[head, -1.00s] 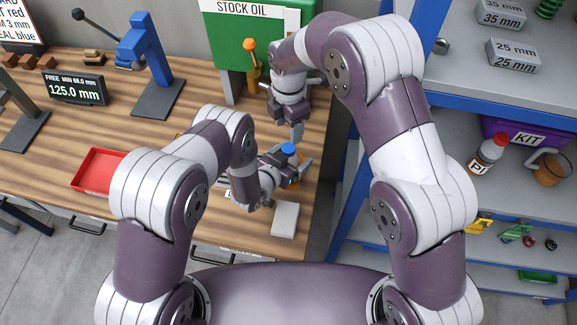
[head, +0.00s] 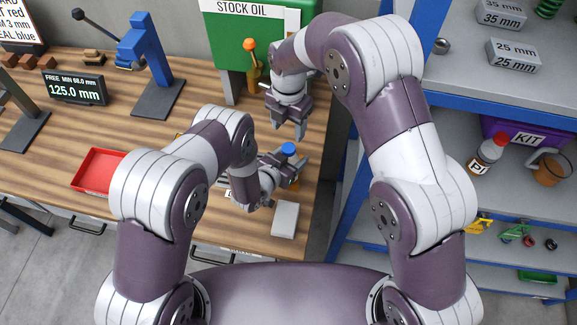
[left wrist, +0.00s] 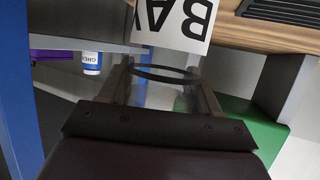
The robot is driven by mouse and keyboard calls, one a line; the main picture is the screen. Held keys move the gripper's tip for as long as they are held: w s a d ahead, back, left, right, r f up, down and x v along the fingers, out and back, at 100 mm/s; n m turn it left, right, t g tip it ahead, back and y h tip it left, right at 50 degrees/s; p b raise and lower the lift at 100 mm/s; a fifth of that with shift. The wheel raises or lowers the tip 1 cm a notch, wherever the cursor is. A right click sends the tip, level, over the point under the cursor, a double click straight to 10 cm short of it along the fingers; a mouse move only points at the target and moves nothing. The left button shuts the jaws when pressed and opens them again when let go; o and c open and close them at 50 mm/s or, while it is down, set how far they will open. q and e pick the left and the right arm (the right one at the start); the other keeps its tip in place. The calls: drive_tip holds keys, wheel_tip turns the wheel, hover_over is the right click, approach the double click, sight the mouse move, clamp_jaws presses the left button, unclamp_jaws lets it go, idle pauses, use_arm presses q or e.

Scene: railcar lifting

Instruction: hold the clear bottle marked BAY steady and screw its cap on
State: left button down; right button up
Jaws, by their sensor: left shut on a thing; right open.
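The blue cap (head: 288,148) shows at the top of the bottle, above my left gripper's fingers. How far it is threaded cannot be seen. My left gripper (head: 286,164) is shut on the clear bottle, whose body is mostly hidden by the fingers in the head view. In the left wrist view my left gripper (left wrist: 163,85) has a finger on each side of clear, see-through material. A white label (left wrist: 178,18) with large, upside-down black BAY letters shows there, partly cut off. My right gripper (head: 289,132) is open and empty, pointing down just above the cap, apart from it.
A white block (head: 285,218) lies near the bench's front edge. A red tray (head: 97,170) is at the left. The green STOCK OIL tank (head: 240,45) stands behind. Blue-framed shelves (head: 465,98) with a KIT bin (head: 525,137) are at the right.

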sight(288, 147)
wheel_tip(288, 147, down, 8)
drive_tip(key=shift+r, duration=0.1)
drive_tip(key=shift+c, duration=0.3)
clamp_jaws()
drive_tip(key=m, duration=0.3)
drive_tip(key=shift+o, duration=0.5)
unclamp_jaws()
drive_tip(key=shift+r, duration=2.25)
drive_tip(key=shift+c, duration=0.2)
